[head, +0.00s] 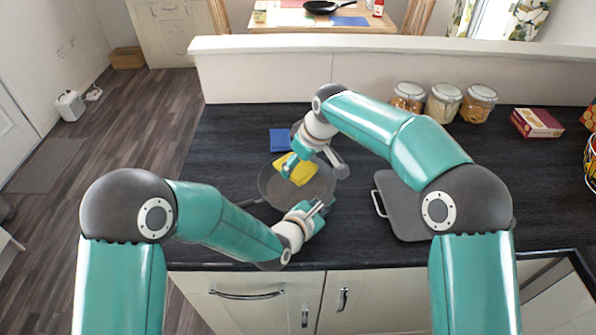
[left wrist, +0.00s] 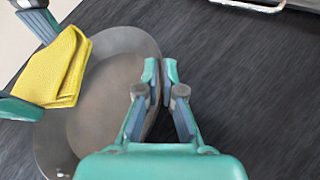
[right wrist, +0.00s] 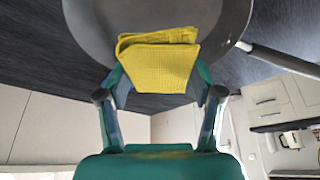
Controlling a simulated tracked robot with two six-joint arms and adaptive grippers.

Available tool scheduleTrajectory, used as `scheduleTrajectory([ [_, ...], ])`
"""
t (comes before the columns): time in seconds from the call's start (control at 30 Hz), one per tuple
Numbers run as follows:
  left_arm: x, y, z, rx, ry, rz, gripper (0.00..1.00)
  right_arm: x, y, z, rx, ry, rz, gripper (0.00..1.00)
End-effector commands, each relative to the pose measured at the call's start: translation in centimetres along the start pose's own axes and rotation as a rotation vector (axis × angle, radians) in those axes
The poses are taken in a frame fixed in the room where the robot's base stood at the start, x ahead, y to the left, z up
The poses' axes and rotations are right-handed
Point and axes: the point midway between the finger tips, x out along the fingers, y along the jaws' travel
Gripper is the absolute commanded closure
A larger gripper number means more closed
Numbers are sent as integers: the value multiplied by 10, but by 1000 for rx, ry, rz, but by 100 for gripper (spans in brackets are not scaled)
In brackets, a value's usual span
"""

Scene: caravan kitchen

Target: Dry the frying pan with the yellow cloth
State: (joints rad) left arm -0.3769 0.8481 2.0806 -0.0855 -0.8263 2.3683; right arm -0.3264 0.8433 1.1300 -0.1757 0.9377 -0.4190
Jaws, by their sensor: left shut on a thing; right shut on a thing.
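The grey frying pan (head: 282,199) lies on the dark worktop, its handle pointing left in the head view. My left gripper (head: 322,207) is at the pan's near right edge. In the left wrist view its fingers (left wrist: 160,78) are shut on the pan's rim (left wrist: 122,45). My right gripper (head: 291,164) is shut on the folded yellow cloth (head: 299,175) over the far part of the pan. The cloth also shows in the left wrist view (left wrist: 58,68) and the right wrist view (right wrist: 160,62). I cannot tell whether it touches the pan.
A blue cloth (head: 280,139) lies behind the pan. A grey board (head: 400,212) with a pale handle lies to the right, partly under my right arm. Several lidded jars (head: 443,102) and a red box (head: 537,123) stand at the back right. The worktop left of the pan is clear.

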Motion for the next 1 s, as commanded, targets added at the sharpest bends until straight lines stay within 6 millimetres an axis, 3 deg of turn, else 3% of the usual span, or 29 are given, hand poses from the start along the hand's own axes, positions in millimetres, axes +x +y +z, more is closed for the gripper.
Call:
scheduleTrajectory([
  [0.2, 0, 0, 0, 2, 0, 0, 100, -15, 0, -6, 0, 1, 0, 66],
  [0.63, 0, 0, 0, 2, 0, 0, 100, -19, 0, -8, 0, 2, 1, 66],
  [1.0, 0, 0, 0, 2, 0, 0, 100, -52, 0, -22, -1, 3, 1, 66],
])
